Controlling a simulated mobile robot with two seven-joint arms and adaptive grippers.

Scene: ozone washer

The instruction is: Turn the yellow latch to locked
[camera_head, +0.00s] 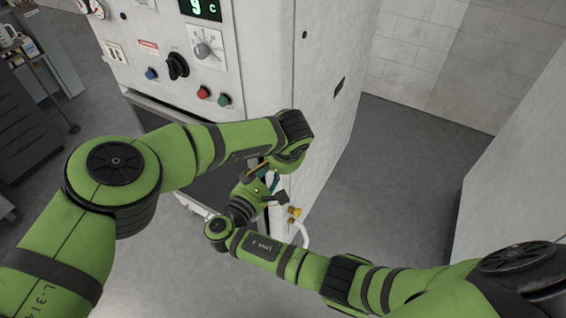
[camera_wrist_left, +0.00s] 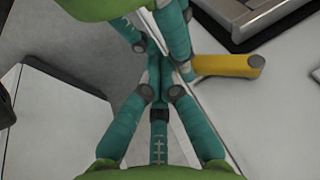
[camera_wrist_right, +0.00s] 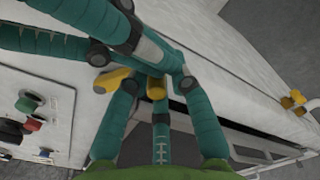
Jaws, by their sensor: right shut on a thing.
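The yellow latch (camera_wrist_left: 228,66) is a short bar standing out from the white machine. It also shows in the right wrist view (camera_wrist_right: 113,79), partly covered by teal fingers, with one yellow end between my right gripper's fingertips. My right gripper (camera_wrist_right: 157,82) is shut on it. My left gripper (camera_wrist_left: 168,78) has its fingertips together, close beside the right gripper's fingers, and I see nothing between them. In the head view, both grippers meet at the machine's front corner, where the arms hide most of the latch.
The white machine (camera_head: 258,60) has a front panel with a black knob (camera_head: 177,66), a grey dial (camera_head: 206,48) and coloured buttons. Yellow fittings (camera_head: 295,212) are low near the corner. A white cabinet (camera_head: 510,170) stands at right. Grey floor (camera_head: 385,165) between them is clear.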

